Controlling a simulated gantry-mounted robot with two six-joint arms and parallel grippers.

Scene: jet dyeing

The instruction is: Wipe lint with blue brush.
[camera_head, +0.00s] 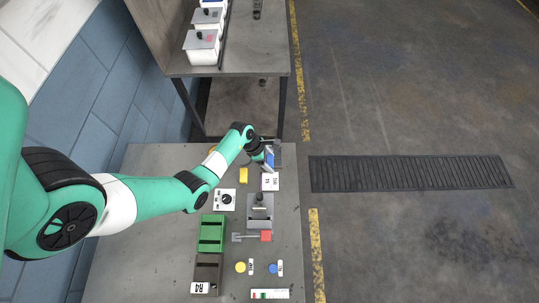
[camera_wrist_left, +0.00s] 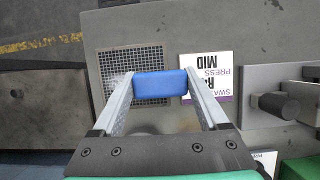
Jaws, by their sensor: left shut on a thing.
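My left gripper (camera_head: 267,162) is shut on a blue brush (camera_wrist_left: 160,84), which sits between both fingertips in the left wrist view. The brush also shows in the head view (camera_head: 269,160) at the far end of the table. It is over the near part of a dark mesh screen (camera_wrist_left: 140,60), which also shows in the head view (camera_head: 277,152). I cannot tell whether the brush touches the mesh. A faint whitish patch shows on the mesh beside the left finger; it may be lint. The brush and fingers hide part of the mesh. My right gripper is not in view.
A white-and-purple press card (camera_wrist_left: 207,76) lies beside the mesh. A grey block with a dark knob (camera_wrist_left: 282,104) stands right of it. Green (camera_head: 212,234) and brown (camera_head: 207,272) slotted boxes and a red-ended tool (camera_head: 265,236) lie further down the table.

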